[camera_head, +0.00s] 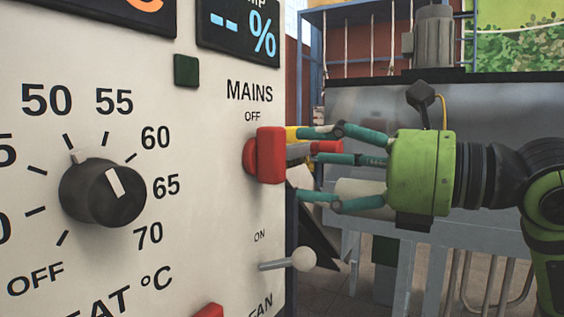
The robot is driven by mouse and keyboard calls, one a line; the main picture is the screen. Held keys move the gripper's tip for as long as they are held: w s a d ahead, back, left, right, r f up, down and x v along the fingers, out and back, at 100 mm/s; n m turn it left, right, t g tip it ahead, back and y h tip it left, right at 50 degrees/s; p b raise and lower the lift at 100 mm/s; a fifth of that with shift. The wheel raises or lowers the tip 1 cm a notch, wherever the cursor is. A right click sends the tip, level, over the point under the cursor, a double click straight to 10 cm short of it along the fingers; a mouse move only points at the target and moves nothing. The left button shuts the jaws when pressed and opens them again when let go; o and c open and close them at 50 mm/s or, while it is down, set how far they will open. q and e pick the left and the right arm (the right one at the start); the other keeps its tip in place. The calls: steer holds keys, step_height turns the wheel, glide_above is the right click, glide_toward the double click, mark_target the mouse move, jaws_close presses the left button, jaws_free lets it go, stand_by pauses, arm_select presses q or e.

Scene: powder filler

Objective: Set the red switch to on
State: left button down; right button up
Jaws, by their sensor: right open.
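The red switch (268,155) is a red block on a round red base on the cream control panel (205,190). It sits under the words MAINS and OFF, with an ON label lower down the panel. My right gripper (299,164) comes in from the right at the switch's height. Its teal fingers are spread open, with the tips just right of the red block. I cannot tell whether a fingertip touches it. Nothing is seen held. My left gripper is not in view.
A lever with a pale ball knob (303,259) sticks out below the switch. A black dial (103,193) is on the left, with dark displays (238,28) above. A grey metal machine with a motor (433,37) stands behind my right arm.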

mark_target(280, 160)
steer(key=p+x, duration=0.1)
steer(key=x, duration=0.4)
steer(key=shift+w+a, duration=0.2)
steer(key=shift+a, duration=0.1)
steer(key=c, duration=1.2)
